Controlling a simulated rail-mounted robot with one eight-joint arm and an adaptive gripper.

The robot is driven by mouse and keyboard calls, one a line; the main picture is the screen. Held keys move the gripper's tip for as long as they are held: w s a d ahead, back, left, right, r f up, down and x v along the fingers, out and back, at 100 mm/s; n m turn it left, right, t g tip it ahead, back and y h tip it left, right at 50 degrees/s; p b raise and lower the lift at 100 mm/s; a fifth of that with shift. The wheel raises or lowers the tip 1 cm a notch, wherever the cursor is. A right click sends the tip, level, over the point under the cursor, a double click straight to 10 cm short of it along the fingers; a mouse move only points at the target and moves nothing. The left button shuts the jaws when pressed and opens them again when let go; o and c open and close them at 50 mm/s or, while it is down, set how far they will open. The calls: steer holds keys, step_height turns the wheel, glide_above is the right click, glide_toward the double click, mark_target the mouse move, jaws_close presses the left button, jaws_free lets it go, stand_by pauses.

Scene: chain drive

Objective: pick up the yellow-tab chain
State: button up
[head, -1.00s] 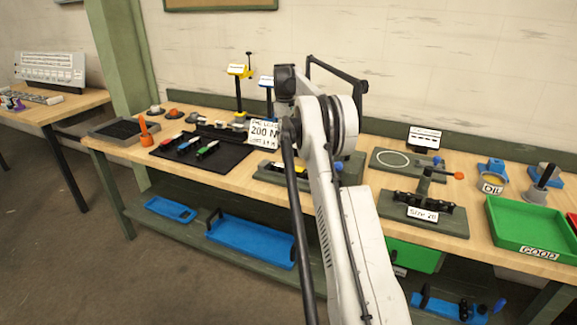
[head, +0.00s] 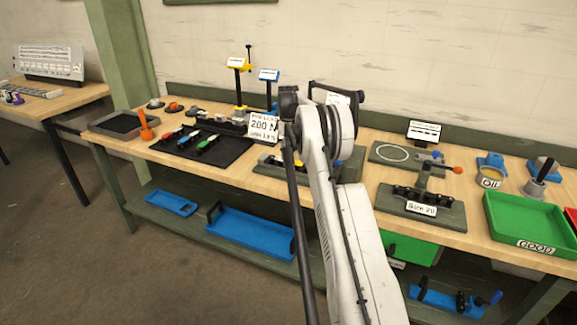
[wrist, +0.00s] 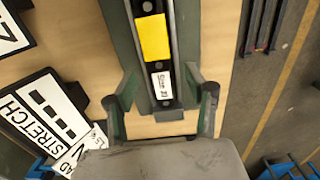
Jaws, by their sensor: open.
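The yellow tab (wrist: 154,37) shows in the wrist view on a dark chain that lies lengthwise in a narrow grey-green holder (wrist: 121,30). A white "Size 20" label (wrist: 162,84) sits on the same strip, nearer my gripper. My gripper (wrist: 165,95) is open, its fingers to the left and right of the holder's near end, with nothing held between them. The yellow tab is farther up the picture than the fingertips. In the head view my arm covers the gripper and much of this part of the bench.
A black mat (head: 215,153) with several coloured-tab tools lies left of my arm. A "200 N" sign (head: 263,126) stands close to the arm. A "Size 20" fixture (head: 420,208) and a green "GOOD" tray (head: 530,222) are at right.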

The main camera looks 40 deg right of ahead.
mark_target(289, 161)
step_height(289, 161, down, 5)
steer(key=shift+d+r+p, duration=0.1)
steer(key=shift+r+p, duration=0.05)
steer(key=shift+p, duration=0.15)
jaws_close()
